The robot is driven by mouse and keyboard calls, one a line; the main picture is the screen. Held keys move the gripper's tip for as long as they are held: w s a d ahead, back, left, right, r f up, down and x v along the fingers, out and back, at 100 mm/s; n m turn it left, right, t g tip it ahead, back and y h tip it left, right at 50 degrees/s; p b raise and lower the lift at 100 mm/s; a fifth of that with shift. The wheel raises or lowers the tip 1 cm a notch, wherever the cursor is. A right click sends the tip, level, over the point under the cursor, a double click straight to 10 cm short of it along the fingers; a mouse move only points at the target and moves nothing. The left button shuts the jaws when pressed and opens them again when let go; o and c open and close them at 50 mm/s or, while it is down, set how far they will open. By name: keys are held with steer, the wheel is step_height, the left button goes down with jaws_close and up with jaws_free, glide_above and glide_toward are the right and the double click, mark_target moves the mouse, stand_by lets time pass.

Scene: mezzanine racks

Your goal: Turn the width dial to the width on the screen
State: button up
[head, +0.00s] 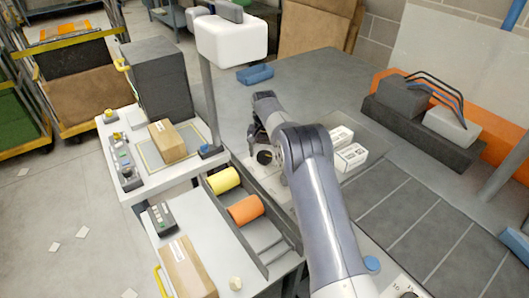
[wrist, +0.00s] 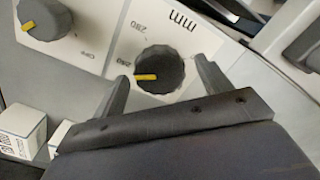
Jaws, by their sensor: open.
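The width dial (wrist: 160,71) is a dark round knob with a yellow pointer, on a white panel marked "mm" in the wrist view. Its pointer aims left in the picture, close to a small number that looks like 240. A 280 mark is printed above that number. My gripper (wrist: 161,69) is open, with one finger on each side of the dial. I cannot tell whether the fingers touch it. My gripper also shows in the head view (head: 262,142), low over the bench. No screen with a readable width shows in either view.
A second knob (wrist: 45,18) with a yellow pointer and an OFF mark sits left of the dial. White labelled boxes (head: 350,157) stand beside my arm. A yellow roll (head: 223,180) and an orange roll (head: 245,209) lie in a trough left of it.

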mark_target(265, 154)
step_height(265, 154, up, 11)
steer(key=shift+b, duration=0.4)
steer(key=shift+f, duration=0.1)
step_height(265, 154, down, 11)
steer(key=shift+r+p, duration=0.1)
steer(key=shift+p, duration=0.3)
stand_by(0.4)
